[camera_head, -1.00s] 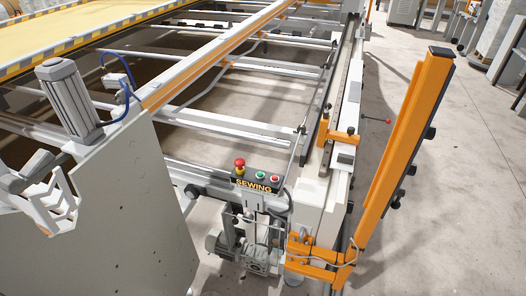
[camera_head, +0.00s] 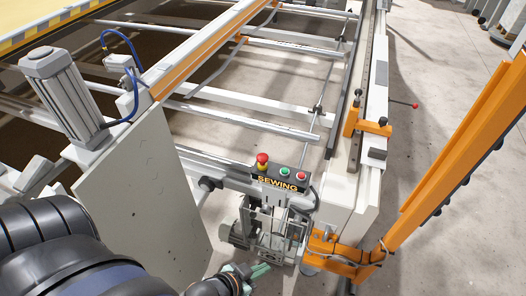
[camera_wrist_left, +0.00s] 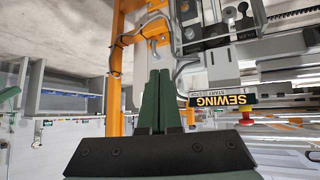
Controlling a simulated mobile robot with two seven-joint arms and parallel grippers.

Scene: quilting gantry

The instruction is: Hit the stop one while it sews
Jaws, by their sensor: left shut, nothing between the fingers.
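The dark control box (camera_head: 277,184) labelled SEWING sits on the machine's front frame. On its top are a red mushroom button on a yellow collar (camera_head: 262,159), a green button (camera_head: 284,171) and a flat red button (camera_head: 301,176) at the right end. My left gripper (camera_head: 261,269) is below and in front of the box, apart from it, with green fingers. In the left wrist view the fingers (camera_wrist_left: 158,88) are shut and empty. The SEWING face (camera_wrist_left: 222,100) and the mushroom button (camera_wrist_left: 246,117) show to their right. My right gripper is not in view.
A grey panel (camera_head: 142,190) stands left of the box. An orange bracket (camera_head: 345,256) and a tall orange post (camera_head: 455,160) stand to the right. A motor unit (camera_head: 280,238) hangs under the box. Concrete floor beyond the post is open.

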